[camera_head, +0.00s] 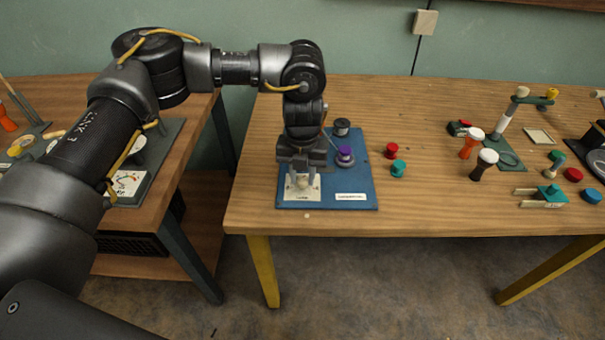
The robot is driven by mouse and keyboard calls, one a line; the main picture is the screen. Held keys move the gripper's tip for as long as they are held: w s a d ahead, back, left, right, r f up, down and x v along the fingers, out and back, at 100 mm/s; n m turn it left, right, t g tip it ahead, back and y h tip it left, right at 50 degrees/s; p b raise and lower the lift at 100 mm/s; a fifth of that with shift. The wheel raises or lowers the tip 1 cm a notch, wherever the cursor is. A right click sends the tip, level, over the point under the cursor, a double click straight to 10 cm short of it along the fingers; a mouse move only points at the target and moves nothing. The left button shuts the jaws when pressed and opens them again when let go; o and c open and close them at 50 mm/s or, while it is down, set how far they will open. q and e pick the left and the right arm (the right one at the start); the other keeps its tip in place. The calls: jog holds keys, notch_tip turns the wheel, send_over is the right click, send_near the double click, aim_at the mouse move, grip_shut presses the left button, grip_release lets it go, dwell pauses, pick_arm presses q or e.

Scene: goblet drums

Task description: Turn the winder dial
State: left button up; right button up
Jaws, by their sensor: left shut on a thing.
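A blue board (362,194) lies on the left part of the wooden table. A white plate with a pale dial (301,181) sits at its front left corner; I take this for the winder dial. My left gripper (302,181) points down over the plate, with its fingers on either side of the dial and shut on it. The gripper hides part of the dial and the board behind it. A purple-topped spool (345,154) and a dark grey spool (342,128) stand on the board, to the right of the gripper. My right gripper is not in view.
A red cap (391,150) and a teal cap (397,168) lie right of the board. Goblet-shaped pieces (484,163), a green stand and several coloured parts crowd the table's right side. The table's middle (430,205) is clear. Another bench (166,185) stands left.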

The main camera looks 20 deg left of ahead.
aim_at(302, 178)
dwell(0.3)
pick_arm(q)
jog(key=o, duration=1)
jog(key=shift+c, duration=0.2)
notch_tip(302, 178, up, 11)
